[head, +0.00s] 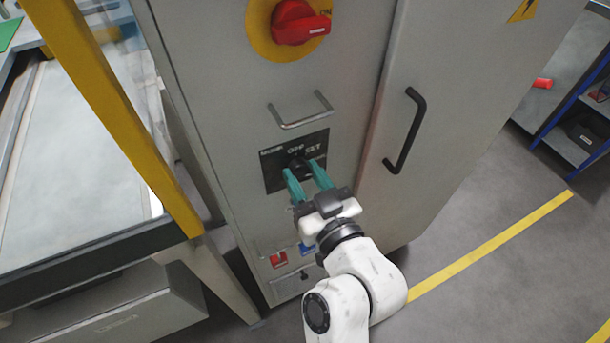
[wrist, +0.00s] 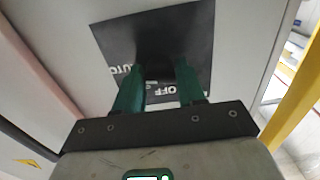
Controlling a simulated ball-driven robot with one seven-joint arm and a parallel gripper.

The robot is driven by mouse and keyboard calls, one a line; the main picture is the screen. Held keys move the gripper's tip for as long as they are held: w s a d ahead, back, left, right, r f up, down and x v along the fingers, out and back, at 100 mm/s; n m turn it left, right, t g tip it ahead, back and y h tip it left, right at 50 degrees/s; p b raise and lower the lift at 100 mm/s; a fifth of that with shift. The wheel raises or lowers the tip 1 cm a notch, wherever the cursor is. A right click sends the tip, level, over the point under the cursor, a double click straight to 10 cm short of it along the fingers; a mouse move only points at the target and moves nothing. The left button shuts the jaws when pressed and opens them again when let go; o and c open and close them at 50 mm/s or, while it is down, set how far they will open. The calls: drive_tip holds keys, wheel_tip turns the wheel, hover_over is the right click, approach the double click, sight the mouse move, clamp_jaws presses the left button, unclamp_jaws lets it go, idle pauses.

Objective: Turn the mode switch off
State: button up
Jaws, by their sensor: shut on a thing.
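The mode switch is a black knob (head: 300,166) on a dark square plate (head: 272,180) on the grey cabinet front. White lettering runs along the plate's top edge, with OFF in the middle. My gripper (head: 307,172) has its teal fingers on either side of the knob, shut on it. In the wrist view the fingers (wrist: 160,72) reach up to the dark plate (wrist: 112,38), and AUTO and OFF can be read on it. The knob is dark against the plate and partly hidden by the fingers, so I cannot tell where it points.
A metal handle (head: 300,113) sits just above the plate, and a red rotary switch (head: 298,22) on a yellow disc is higher up. A black door handle (head: 405,130) is to the right. Red (head: 279,259) and blue (head: 306,248) items are below. A yellow post (head: 110,105) stands left.

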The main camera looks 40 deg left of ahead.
drive_tip(key=shift+f+b, duration=0.1)
drive_tip(key=shift+b, duration=0.2)
drive_tip(key=n+b, duration=1.5)
drive_tip(key=b, duration=0.3)
drive_tip(key=shift+w+d+f, duration=0.1)
drive_tip(key=n+b, duration=0.4)
drive_tip(key=shift+n, duration=0.3)
drive_tip(key=shift+r, duration=0.2)
drive_tip(key=o, duration=1)
drive_tip(key=shift+c, duration=0.2)
